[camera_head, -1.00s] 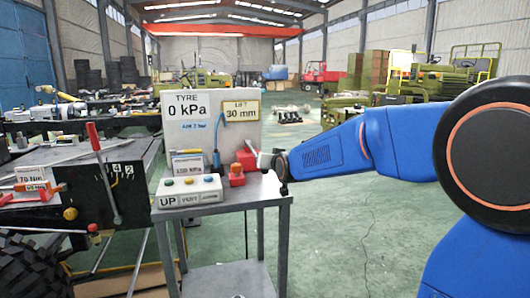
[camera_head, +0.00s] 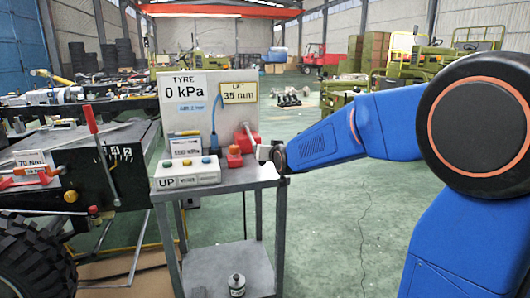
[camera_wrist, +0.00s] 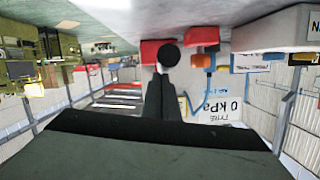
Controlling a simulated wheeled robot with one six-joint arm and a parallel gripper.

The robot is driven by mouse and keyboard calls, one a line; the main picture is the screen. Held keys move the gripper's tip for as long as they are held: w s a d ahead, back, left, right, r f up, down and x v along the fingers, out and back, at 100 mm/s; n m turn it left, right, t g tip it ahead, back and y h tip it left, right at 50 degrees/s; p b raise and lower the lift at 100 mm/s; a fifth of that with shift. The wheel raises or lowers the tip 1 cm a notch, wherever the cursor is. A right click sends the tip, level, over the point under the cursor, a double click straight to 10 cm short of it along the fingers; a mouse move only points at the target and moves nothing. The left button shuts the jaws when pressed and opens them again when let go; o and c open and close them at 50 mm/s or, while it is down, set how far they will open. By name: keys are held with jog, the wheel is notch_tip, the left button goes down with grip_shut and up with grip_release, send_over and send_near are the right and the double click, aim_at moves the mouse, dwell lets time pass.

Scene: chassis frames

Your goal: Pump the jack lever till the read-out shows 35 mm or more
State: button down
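The lift read-out (camera_head: 239,94) on the grey panel shows 35 mm. The red jack (camera_head: 246,142) stands on the trolley top below it, with its thin pale lever (camera_head: 249,131) slanting down to the right towards my gripper. My gripper (camera_head: 263,152) is at the lever's end, at the right edge of the trolley. In the wrist view my two dark fingers (camera_wrist: 160,82) lie close together and look shut. A black round knob (camera_wrist: 168,56) shows right at their tips, with the red jack (camera_wrist: 150,50) behind it. I cannot tell whether the fingers hold the lever or only touch it.
The tyre read-out (camera_head: 185,86) shows 0 kPa. A box with coloured buttons (camera_head: 187,174) and a small red-orange block (camera_head: 234,157) stand on the trolley (camera_head: 226,183). A black panel with a red-handled lever (camera_head: 91,120) and a big tyre (camera_head: 35,258) are at left.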

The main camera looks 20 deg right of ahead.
jog(key=r+v, duration=0.1)
jog(key=v, duration=1)
jog(key=shift+d+r, duration=0.2)
jog(key=shift+r, duration=0.05)
jog(key=shift+w, duration=0.15)
dwell(2.0)
